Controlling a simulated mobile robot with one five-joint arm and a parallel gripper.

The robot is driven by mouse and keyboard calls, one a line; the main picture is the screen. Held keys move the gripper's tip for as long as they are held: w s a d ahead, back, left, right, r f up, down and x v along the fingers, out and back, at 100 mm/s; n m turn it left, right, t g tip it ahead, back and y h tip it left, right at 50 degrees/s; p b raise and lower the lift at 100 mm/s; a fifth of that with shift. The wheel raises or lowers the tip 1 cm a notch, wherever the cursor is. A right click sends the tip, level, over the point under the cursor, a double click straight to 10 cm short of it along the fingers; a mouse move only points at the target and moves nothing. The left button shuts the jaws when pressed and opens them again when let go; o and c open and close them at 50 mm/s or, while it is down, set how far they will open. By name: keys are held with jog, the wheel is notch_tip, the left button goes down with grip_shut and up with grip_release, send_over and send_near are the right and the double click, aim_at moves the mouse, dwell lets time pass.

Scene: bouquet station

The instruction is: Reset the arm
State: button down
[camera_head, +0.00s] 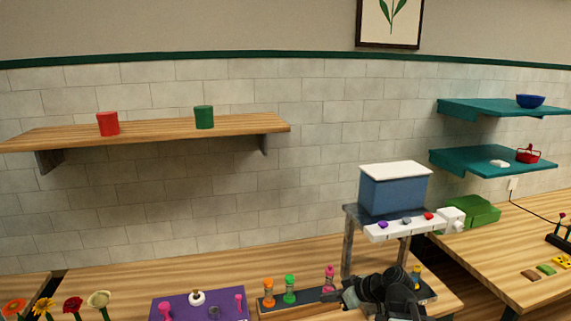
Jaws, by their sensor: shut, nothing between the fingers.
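My black arm is folded low in front of the station at the lower right. My gripper (347,296) points left, close to the right end of the wooden rack (285,308). Its fingers are small and dark here, and they look shut with nothing held. The gripper appears near the pink bottle (329,278), but I cannot tell whether it touches the rack. The arm hides part of the dark tray (428,297) behind it, where a yellow and blue item (416,275) stands.
A blue box (395,190) with a white lid stands on a raised stand. A purple mat (178,309) with small items lies left of the rack. Flowers (72,304) stand at lower left. A wooden shelf (150,130) and teal shelves (490,163) are on the wall.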

jog(key=s+a+f+m+g+h+b, duration=0.1)
jog(key=s+a+f+g+h+b, duration=0.3)
jog(key=f, duration=0.5)
jog(key=s+d+f+m+g+h+p, duration=0.1)
jog(key=s+d+f+m+h, duration=0.2)
jog(key=s+d+m, duration=0.4)
jog(key=shift+d+m+g+h+p, duration=0.35)
jog(key=shift+m+h, duration=0.25)
jog(key=shift+m, duration=0.2)
jog(key=shift+w+f, duration=0.1)
